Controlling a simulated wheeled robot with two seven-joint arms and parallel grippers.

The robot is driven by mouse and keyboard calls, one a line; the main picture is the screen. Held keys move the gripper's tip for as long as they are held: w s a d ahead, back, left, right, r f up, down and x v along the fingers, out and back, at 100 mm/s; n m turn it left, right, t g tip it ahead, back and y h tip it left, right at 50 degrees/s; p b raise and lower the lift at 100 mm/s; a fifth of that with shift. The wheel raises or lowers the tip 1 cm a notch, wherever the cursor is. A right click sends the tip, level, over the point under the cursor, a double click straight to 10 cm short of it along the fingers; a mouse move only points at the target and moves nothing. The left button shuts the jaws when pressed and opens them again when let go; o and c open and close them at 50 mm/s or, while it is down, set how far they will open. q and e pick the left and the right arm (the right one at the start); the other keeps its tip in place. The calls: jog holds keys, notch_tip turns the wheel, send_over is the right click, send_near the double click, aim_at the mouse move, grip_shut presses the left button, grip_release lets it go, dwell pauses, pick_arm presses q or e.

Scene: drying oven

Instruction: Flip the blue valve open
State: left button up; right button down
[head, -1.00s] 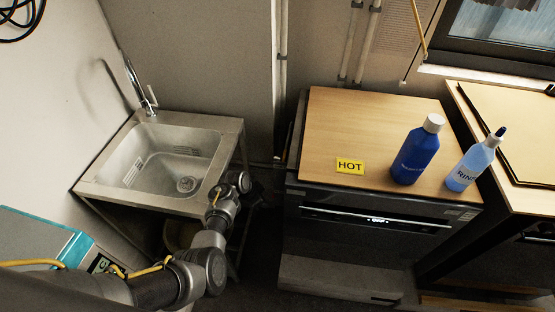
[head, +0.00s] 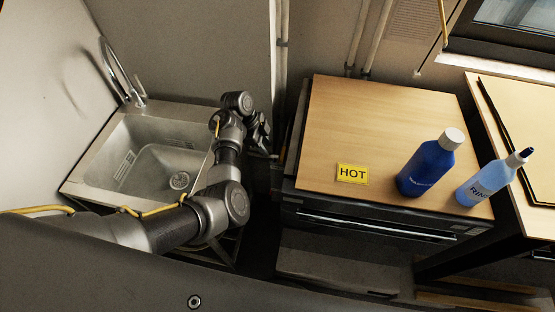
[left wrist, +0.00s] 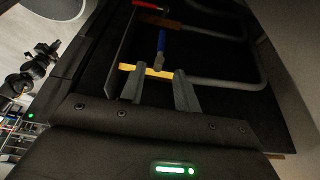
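The blue valve handle (left wrist: 161,44) shows in the left wrist view, standing up from a brass-coloured pipe piece (left wrist: 146,70). The handle lies just beyond the fingertips, in line with the gap; I cannot tell whether anything touches. In the head view my left gripper (head: 262,136) is in the dark gap between the sink and the oven cabinet, partly hidden by its arm. The valve is not visible there. A dark jointed shape (left wrist: 36,68) may be my right arm; its fingers are unclear.
A red handle (left wrist: 150,6) and grey curved pipes (left wrist: 225,83) are near the blue valve. The sink (head: 150,155) is left of the gap. The cabinet top (head: 375,120) holds a HOT sign (head: 352,174), a dark blue bottle (head: 425,170) and a light blue bottle (head: 485,183).

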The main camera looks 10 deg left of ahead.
aim_at(274, 160)
pick_arm(q)
jog(key=b+x, duration=0.1)
jog(key=x, duration=0.9)
jog(key=shift+a+f, duration=0.1)
jog(key=shift+f, duration=0.1)
grip_shut()
